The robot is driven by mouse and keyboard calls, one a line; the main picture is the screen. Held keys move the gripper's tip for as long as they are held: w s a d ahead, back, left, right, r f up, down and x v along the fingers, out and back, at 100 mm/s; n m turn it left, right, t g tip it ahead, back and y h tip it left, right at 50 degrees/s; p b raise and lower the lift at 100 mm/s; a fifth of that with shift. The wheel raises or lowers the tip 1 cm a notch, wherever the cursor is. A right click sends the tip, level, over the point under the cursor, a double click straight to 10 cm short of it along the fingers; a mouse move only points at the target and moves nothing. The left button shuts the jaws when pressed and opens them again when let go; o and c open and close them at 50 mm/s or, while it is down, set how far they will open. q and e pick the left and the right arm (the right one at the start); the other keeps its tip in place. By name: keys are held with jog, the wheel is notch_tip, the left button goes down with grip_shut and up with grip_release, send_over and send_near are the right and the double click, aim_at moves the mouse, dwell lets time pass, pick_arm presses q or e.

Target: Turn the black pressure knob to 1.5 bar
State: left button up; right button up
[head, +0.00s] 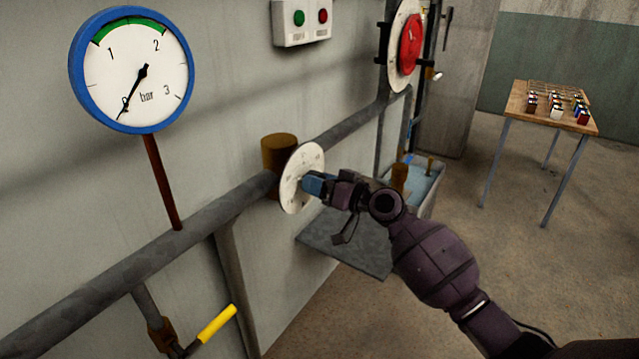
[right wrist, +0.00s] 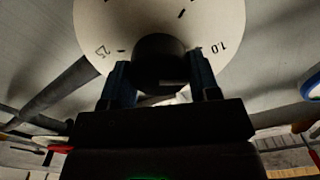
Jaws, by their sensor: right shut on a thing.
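The black pressure knob (right wrist: 160,62) sits at the centre of a white scale disc (head: 299,178) on the pipe. The disc also shows in the right wrist view (right wrist: 205,25), with the marks 1.0 and 2.5 readable. My right gripper (head: 313,184) is shut on the knob, with one finger on each side of it in the right wrist view (right wrist: 162,85). In the head view the knob is mostly hidden by the gripper. The blue-rimmed pressure gauge (head: 137,68) has its needle pointing at about 0 bar. My left gripper is not in view.
A grey pipe (head: 110,265) runs along the wall. A yellow-handled valve (head: 217,324) is below it. A button box (head: 301,20) and a red dial (head: 410,44) are on the wall. A wooden table (head: 515,108) with small items stands at the far right.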

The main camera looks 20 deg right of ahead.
jog(key=m, duration=0.2)
jog(key=shift+m, duration=0.4)
jog(key=m, duration=0.2)
jog(key=shift+d+m+p, duration=0.1)
jog(key=shift+m+p, duration=0.2)
jog(key=shift+p, duration=0.1)
jog(key=m+p, duration=0.1)
jog(key=m, duration=0.3)
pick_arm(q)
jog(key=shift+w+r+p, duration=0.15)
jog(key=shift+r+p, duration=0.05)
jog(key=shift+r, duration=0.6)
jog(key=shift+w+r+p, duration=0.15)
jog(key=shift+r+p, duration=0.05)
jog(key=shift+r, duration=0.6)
pick_arm(e)
jog(key=shift+f+m, duration=0.1)
jog(key=shift+m, duration=1)
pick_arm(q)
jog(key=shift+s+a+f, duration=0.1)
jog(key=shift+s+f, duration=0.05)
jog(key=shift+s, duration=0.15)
pick_arm(e)
jog(key=o, duration=0.9)
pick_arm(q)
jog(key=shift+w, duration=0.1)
